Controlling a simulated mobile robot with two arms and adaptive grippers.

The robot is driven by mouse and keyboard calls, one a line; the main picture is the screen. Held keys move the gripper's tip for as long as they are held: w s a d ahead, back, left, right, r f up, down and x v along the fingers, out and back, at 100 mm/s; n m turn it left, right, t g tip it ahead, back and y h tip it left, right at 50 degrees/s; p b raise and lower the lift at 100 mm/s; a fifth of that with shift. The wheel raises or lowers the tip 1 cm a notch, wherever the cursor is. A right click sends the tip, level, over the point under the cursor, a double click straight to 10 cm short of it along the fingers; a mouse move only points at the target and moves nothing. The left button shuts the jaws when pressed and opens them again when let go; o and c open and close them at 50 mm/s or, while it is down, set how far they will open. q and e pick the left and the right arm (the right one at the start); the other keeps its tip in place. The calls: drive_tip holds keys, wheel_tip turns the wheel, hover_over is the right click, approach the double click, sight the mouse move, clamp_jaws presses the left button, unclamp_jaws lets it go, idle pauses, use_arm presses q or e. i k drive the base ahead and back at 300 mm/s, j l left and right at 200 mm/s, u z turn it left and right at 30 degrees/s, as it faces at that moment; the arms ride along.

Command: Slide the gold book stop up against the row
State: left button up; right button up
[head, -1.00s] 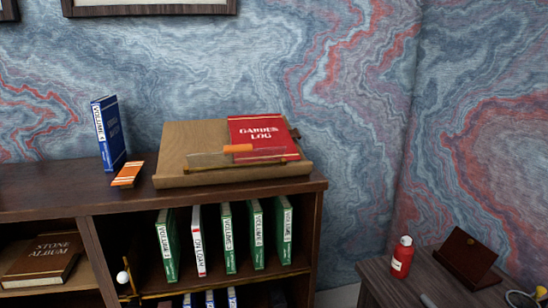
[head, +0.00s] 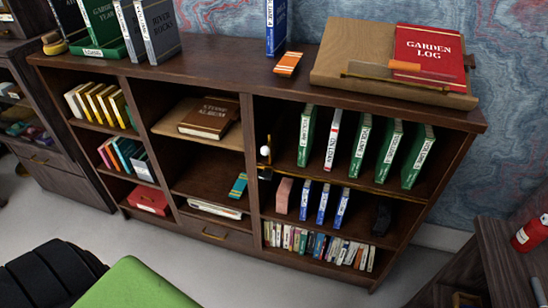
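The gold book stop (head: 268,144), a slim upright piece with a white ball knob (head: 265,151), stands at the left end of the upper right shelf. A gold rail (head: 345,182) runs along that shelf's front edge. To the right stands the row: a green volume (head: 306,136), a white-spined book with red lettering (head: 332,140), then green volumes (head: 361,148), (head: 390,155) and (head: 418,158). A gap separates the stop from the first green volume, and gaps show between the books. Neither gripper is in view.
A sloped wooden stand (head: 335,58) with a red Garden Log (head: 428,55) sits on the bookcase top (head: 200,72). Lower shelves hold blue-spined volumes (head: 322,204) and a pinkish block (head: 283,196). A green surface (head: 138,285) and a black ribbed object (head: 42,275) fill the lower left.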

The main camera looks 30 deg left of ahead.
sight(275, 137)
drive_tip(key=i+l+u, duration=0.1)
drive_tip(key=u, duration=0.4)
drive_tip(key=i+l+u, duration=0.1)
drive_tip(key=l+u, duration=0.35)
drive_tip(key=j, duration=0.15)
